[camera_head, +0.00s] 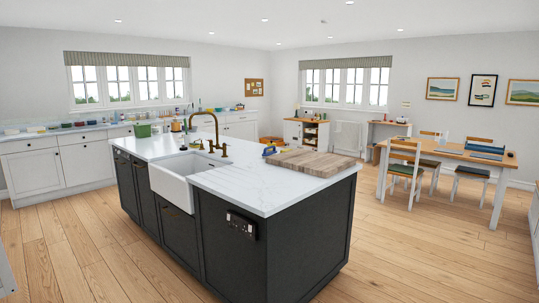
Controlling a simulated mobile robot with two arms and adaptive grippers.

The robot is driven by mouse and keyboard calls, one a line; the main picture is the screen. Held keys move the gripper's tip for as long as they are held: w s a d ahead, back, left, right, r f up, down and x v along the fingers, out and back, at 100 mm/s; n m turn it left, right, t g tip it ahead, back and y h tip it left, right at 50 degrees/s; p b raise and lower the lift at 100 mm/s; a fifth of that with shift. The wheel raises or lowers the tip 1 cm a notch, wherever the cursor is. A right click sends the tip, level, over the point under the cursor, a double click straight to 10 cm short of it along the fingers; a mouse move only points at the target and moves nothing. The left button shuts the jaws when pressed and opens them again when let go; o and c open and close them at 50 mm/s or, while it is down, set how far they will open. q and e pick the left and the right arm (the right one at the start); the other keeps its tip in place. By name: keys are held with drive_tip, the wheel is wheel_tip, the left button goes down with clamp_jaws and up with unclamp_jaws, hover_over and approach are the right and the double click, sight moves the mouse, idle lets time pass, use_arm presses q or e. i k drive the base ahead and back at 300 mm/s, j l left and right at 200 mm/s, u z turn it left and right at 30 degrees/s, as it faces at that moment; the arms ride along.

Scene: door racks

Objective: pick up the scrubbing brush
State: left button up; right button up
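A small blue object with some yellow (269,151) lies on the white marble top of the kitchen island (235,185), just left of a thick wooden board. It may be the scrubbing brush, but it is too small to be sure. Neither of my grippers is in view.
The dark island has a white sink (172,186) with a brass tap (216,130). The wooden board (310,162) covers its right end. A green container (142,130) stands at the far end. A dining table (455,152) with chairs is at right. Wooden floor (400,250) is clear around the island.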

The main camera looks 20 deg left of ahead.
sight(264, 154)
drive_tip(key=i+l+z, duration=0.2)
drive_tip(key=i+z, duration=0.15)
drive_tip(key=i, duration=0.85)
drive_tip(key=i+j+z, duration=0.1)
drive_tip(key=i+z, duration=0.2)
drive_tip(key=i, duration=1.55)
drive_tip(key=i+l, duration=0.15)
drive_tip(key=i, duration=0.45)
drive_tip(key=i+u, duration=0.1)
drive_tip(key=i, duration=0.55)
drive_tip(key=i+u, duration=0.15)
drive_tip(key=i, duration=1.8)
drive_tip(key=i+u, duration=0.45)
drive_tip(key=i+l+u, duration=0.1)
drive_tip(key=i+u, duration=0.3)
drive_tip(key=i, duration=0.2)
drive_tip(key=i+l+u, duration=0.3)
drive_tip(key=i+u, duration=0.15)
drive_tip(key=i, duration=0.05)
